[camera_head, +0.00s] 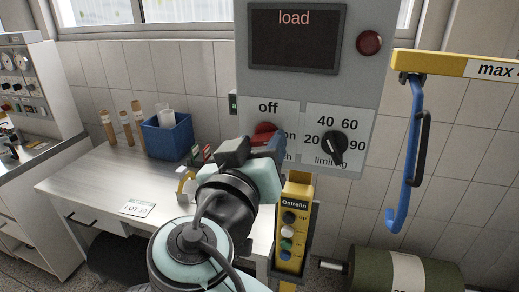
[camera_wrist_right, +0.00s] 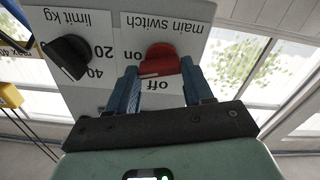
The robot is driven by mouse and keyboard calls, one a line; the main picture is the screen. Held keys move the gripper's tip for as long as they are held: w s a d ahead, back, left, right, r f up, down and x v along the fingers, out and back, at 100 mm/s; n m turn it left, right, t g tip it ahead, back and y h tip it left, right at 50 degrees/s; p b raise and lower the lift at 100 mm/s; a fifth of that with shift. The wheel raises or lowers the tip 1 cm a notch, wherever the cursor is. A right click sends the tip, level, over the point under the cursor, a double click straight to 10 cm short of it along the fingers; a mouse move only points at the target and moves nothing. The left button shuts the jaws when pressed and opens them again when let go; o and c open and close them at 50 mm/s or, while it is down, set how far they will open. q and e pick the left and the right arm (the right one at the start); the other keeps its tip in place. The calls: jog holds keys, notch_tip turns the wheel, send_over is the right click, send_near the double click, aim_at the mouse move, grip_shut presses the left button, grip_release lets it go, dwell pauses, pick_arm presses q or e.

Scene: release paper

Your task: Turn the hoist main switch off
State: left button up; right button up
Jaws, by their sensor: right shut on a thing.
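The main switch is a red knob (camera_head: 264,130) on the grey control box (camera_head: 375,100), below the label "off" and left of "on". It also shows in the right wrist view (camera_wrist_right: 160,60), where the labels are upside down. There a pale mark on its lower left lies near the "on" and "off" labels; its exact setting is hard to tell. My right gripper (camera_head: 270,143) covers part of the knob in the head view. Its blue fingers (camera_wrist_right: 161,82) stand on both sides of the knob, shut on it. My left gripper is not in view.
A black limit knob (camera_head: 334,146) sits right of the switch. Above are a "load" display (camera_head: 294,40) and a red lamp (camera_head: 369,43). A bench (camera_head: 85,185) with a blue bin (camera_head: 168,138) stands at left.

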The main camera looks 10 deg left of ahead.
jog(key=n, duration=0.3)
jog(key=shift+n, duration=0.4)
jog(key=n, duration=0.3)
jog(key=shift+w+n, duration=0.1)
jog(key=shift+n, duration=0.2)
jog(key=n+p, duration=0.1)
jog(key=n, duration=0.2)
jog(key=shift+r+n+p, duration=0.1)
jog(key=shift+n+p, duration=0.2)
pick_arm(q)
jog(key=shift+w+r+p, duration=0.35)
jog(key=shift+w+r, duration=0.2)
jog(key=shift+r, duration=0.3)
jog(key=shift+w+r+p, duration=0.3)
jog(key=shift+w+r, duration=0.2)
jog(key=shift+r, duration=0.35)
pick_arm(e)
jog(key=shift+n, duration=1.7)
jog(key=o, duration=1)
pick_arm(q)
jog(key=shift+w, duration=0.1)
pick_arm(e)
jog(key=shift+o, duration=0.2)
jog(key=shift+a, duration=0.1)
